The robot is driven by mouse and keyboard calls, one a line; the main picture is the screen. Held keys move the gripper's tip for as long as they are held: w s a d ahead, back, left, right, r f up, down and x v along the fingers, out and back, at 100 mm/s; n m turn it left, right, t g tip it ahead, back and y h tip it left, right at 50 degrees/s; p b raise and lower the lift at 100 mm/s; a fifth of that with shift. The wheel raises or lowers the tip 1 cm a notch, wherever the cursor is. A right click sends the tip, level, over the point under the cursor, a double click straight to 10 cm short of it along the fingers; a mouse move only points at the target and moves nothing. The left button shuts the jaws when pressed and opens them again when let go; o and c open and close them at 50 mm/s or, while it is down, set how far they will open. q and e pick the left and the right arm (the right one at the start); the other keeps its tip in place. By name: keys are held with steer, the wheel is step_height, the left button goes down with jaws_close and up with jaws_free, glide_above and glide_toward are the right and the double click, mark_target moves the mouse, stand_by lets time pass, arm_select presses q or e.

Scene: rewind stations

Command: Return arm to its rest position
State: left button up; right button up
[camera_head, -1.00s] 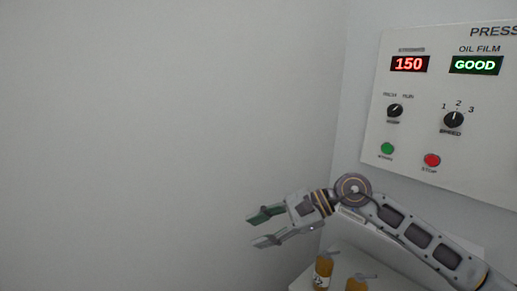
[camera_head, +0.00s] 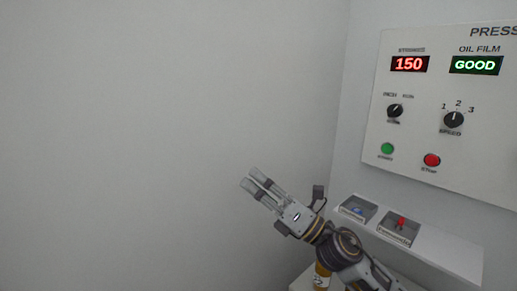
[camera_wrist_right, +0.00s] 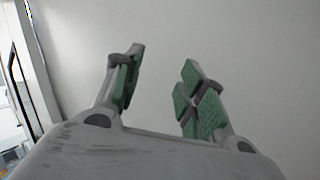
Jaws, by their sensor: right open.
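My right arm (camera_head: 345,250) comes in from the lower right in the head view. Its gripper (camera_head: 257,184) points up and left in front of the bare grey wall, left of the control panel. In the right wrist view the two green-padded fingers (camera_wrist_right: 160,90) stand apart with only wall between them. The gripper is open and empty and touches nothing. My left gripper is not in view.
The control panel (camera_head: 445,185) shows 150 and GOOD, with two knobs, a green button (camera_head: 387,148) and a red button (camera_head: 432,160). Below it a white shelf (camera_head: 450,250) has two labelled bins. An orange-brown bottle (camera_head: 322,277) stands partly hidden behind my arm.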

steer(key=w+d+f+m+t+h, duration=0.3)
steer(key=d+f+m+h, duration=0.6)
steer(key=m, duration=0.5)
steer(key=w+d+f+m+t+h, duration=0.25)
steer(key=d+f+m+h, duration=0.6)
steer(key=m, duration=0.55)
steer(key=s+d+f+m+g+h, duration=0.2)
steer(key=s+f+m+g, duration=0.15)
steer(key=f, duration=0.35)
steer(key=s+d+f+m+g+h, duration=0.1)
steer(key=s+f+m+g+h, duration=0.1)
steer(key=s+f, duration=0.35)
steer(key=s+d+f+m+g, duration=0.2)
steer(key=s+f+m+g, duration=0.5)
steer(key=s+f, duration=0.85)
step_height(320, 180, down, 31)
steer(key=s+d+n+g, duration=0.2)
steer(key=s, duration=0.1)
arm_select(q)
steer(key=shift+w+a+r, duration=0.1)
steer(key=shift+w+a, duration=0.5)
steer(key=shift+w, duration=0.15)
arm_select(e)
steer(key=s+d+f, duration=0.3)
steer(key=s+f, duration=0.7)
steer(key=s+d+f+g, duration=0.1)
steer(key=s+d+f, duration=0.2)
steer(key=s+f, duration=0.7)
steer(key=shift+s, duration=0.45)
